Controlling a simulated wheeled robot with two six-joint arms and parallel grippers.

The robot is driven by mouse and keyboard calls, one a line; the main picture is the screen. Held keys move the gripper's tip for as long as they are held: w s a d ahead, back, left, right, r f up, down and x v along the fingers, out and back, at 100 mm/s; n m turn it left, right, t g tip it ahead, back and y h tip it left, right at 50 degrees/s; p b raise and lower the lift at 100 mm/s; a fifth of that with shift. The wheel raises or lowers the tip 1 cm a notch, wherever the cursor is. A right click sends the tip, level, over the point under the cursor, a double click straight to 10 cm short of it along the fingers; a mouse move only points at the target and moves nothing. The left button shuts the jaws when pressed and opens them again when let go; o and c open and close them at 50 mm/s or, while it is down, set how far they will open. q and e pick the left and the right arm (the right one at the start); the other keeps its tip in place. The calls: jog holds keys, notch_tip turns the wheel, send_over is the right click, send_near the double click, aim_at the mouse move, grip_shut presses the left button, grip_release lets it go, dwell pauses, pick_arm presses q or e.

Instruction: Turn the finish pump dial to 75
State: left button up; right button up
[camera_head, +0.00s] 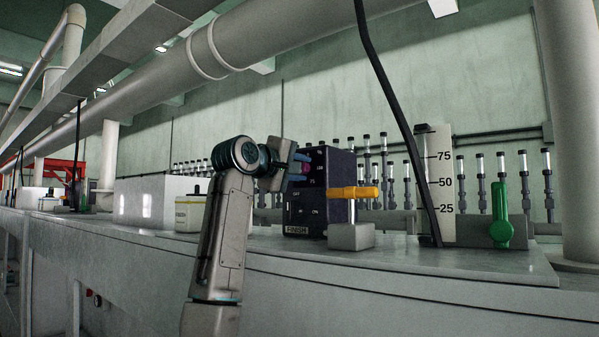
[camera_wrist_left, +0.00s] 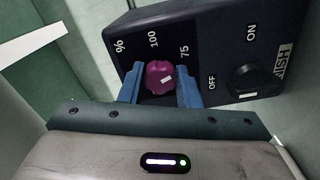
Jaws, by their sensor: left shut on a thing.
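The finish pump is a dark box (camera_head: 338,205) on the counter with a FINISH label at its foot. Its magenta dial (camera_wrist_left: 160,77) has a small white mark and sits among the printed %, 100 and 75. My left gripper (camera_wrist_left: 160,84) has its blue fingers on either side of the dial and is shut on it. In the head view the left gripper (camera_head: 298,163) is at the upper front of the box and hides part of it. A black OFF/ON knob (camera_wrist_left: 252,82) sits lower on the same face. My right gripper is not in view.
An orange handle (camera_head: 353,192) on a grey block (camera_head: 350,237) stands close right of the pump. Further right are a white scale panel (camera_head: 436,185) marked 25, 50, 75, a black hose (camera_head: 388,95) and a green lever (camera_head: 501,220). A white container (camera_head: 187,214) stands left of my arm.

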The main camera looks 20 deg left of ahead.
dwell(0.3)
pick_arm(q)
jog(key=o, duration=1)
jog(key=shift+s+a, duration=0.1)
jog(key=b+v, duration=0.6)
jog(key=v, duration=0.4)
jog(key=shift+s+a, duration=0.1)
jog(key=shift+s, duration=0.2)
jog(key=shift+f, duration=0.1)
